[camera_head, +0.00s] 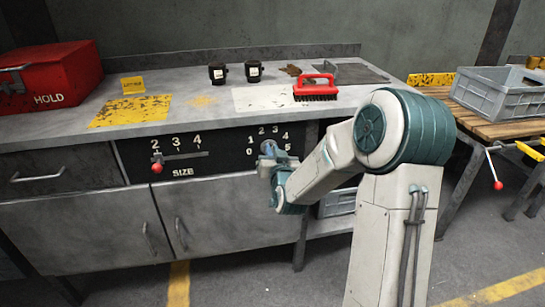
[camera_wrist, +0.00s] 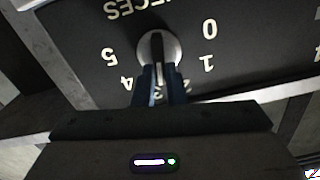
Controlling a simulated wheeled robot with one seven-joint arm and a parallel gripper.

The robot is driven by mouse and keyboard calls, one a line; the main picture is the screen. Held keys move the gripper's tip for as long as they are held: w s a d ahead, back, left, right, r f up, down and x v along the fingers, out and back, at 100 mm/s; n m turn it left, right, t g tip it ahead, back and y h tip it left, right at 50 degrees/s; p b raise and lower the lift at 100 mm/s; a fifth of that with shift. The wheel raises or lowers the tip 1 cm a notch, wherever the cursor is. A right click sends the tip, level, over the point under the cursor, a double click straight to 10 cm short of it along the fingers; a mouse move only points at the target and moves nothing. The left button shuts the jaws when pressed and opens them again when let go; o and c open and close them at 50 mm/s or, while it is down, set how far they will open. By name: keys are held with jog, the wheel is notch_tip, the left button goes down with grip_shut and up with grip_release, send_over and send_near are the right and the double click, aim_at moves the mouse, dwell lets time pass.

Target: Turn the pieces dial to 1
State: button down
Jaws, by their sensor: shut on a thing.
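The pieces dial (camera_wrist: 157,44) is a round silver knob with a black grip bar, on a dark panel marked 0 to 5. It also shows in the head view (camera_head: 268,146), largely hidden behind my gripper (camera_head: 267,163). In the upside-down wrist view, the two blue-grey fingers of my gripper (camera_wrist: 160,72) are closed around the knob's bar. The bar and a pale line between the fingers point about toward the 3. The fingers partly cover the 2, 3 and 4, while 0, 1 and 5 show clearly.
Left of the dial is the size slider with a red knob (camera_head: 157,169). On the bench (camera_head: 215,97) stand a red HOLD box (camera_head: 50,79), two black cups and a red brush (camera_head: 315,90). A grey crate (camera_head: 500,90) is on the wooden table at right.

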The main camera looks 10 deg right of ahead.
jog(key=shift+a+f+n+b, duration=0.15)
jog(key=shift+a+n+b, duration=0.1)
jog(key=shift+n+b, duration=2)
jog(key=shift+a+f+n+b, duration=0.1)
jog(key=shift+a+n+b, duration=0.1)
jog(key=shift+n+b, duration=2.1)
jog(key=shift+a+f+n+b, duration=0.15)
jog(key=shift+a+n+b, duration=0.1)
jog(key=shift+n+b, duration=2)
jog(key=shift+n, duration=0.3)
jog(key=c, duration=1.5)
grip_release()
jog(key=shift+s+r, duration=0.1)
jog(key=shift+s+p, duration=1.65)
jog(key=shift+s, duration=5.2)
